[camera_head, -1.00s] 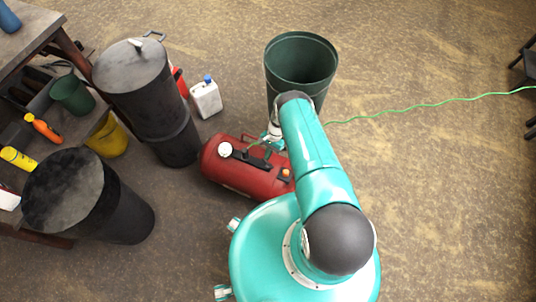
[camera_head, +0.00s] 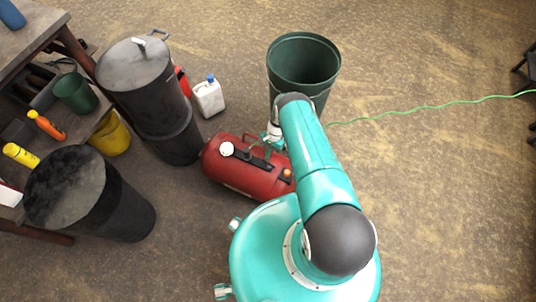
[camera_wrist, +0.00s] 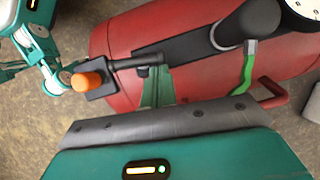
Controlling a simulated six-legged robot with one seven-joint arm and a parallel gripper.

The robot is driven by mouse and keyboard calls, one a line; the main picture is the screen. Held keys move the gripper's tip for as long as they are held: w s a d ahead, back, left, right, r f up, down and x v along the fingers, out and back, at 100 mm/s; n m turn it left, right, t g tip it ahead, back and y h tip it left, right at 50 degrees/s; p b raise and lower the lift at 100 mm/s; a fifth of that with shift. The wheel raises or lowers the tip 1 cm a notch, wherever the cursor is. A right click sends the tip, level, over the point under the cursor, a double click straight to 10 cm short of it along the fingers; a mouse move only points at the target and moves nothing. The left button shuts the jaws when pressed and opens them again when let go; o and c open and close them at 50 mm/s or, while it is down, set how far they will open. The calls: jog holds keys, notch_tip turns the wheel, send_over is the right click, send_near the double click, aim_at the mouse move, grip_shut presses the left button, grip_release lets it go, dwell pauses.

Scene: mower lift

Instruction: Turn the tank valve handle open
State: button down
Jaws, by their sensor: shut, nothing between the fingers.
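The red tank (camera_head: 232,182) lies on its side on the floor, just in front of my body; it fills much of the wrist view (camera_wrist: 130,35). A black fitting on top carries an orange knob (camera_wrist: 88,80) on a square black block, joined by a short black pipe. A red lever-like bar (camera_wrist: 272,92) shows at the tank's right side in the wrist view. I cannot tell which part is the valve handle. My gripper (camera_wrist: 157,88) is shut and empty, its green fingers over the tank by the black pipe. Whether they touch it is unclear.
A green bin (camera_head: 303,62) stands behind the tank. Black drums (camera_head: 140,85) and a white jug (camera_head: 208,97) stand to the left, by a workbench. A white gauge (camera_head: 226,149) sits on the tank. A green hose (camera_head: 430,107) crosses open floor at right.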

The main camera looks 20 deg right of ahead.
jog(key=shift+s, duration=0.1)
dwell(0.7)
jog(key=shift+s+a, duration=0.25)
jog(key=shift+s, duration=0.6)
jog(key=v, duration=1.4)
jog(key=shift+w, duration=0.35)
jog(key=shift+d, duration=0.15)
